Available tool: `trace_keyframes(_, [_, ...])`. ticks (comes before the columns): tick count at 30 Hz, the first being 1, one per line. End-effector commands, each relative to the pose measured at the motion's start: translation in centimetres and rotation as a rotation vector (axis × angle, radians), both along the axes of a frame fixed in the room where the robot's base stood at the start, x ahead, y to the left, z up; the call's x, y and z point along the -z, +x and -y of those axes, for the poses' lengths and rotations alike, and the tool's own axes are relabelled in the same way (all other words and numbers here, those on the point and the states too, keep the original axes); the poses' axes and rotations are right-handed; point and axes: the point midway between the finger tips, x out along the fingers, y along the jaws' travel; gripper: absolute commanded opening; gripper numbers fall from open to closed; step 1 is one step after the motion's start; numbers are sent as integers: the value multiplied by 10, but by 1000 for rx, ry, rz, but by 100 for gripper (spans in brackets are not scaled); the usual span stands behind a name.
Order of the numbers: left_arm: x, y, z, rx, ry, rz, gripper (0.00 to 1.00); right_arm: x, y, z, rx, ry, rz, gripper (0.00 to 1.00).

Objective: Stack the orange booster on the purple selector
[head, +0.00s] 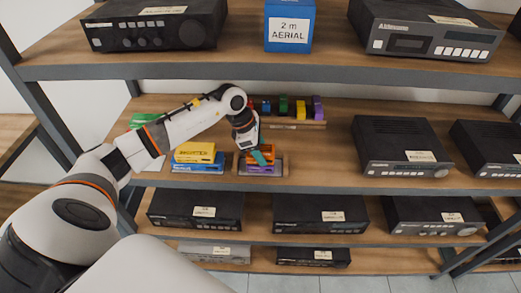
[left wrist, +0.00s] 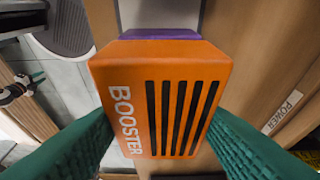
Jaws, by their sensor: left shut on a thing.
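The orange booster (head: 267,155) is between the teal fingers of my left gripper (head: 260,156), over the middle shelf. In the left wrist view the booster (left wrist: 165,95) fills the centre, with a teal finger of the left gripper (left wrist: 160,140) on each side. The purple selector (head: 264,170) lies directly under the booster in the head view. A strip of the selector (left wrist: 160,34) shows past the booster's far edge in the left wrist view. I cannot tell whether the two touch. My right gripper is not in view.
A yellow box (head: 194,152) on a blue box (head: 198,166) stands just left. Several small coloured items (head: 285,107) line the shelf's back. A black hi-fi unit (head: 402,146) stands to the right. The upper shelf's edge (head: 260,75) overhangs above.

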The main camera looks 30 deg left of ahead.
Motion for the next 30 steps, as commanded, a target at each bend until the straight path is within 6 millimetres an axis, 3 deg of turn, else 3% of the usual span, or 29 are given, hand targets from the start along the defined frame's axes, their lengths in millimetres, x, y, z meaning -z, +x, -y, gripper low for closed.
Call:
trace_keyframes(11, [1, 0, 0, 0, 0, 1, 25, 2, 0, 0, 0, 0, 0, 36])
trace_keyframes(12, [1, 0, 0, 0, 0, 1, 54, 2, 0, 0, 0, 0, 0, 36])
trace_keyframes(16, [1, 0, 0, 0, 0, 1, 75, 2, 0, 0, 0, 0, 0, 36])
trace_keyframes(25, [1, 0, -1, 0, 1, -1, 76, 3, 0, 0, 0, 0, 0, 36])
trace_keyframes(30, [-14, -3, -8, -1, 3, 3, 76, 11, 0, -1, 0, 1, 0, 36])
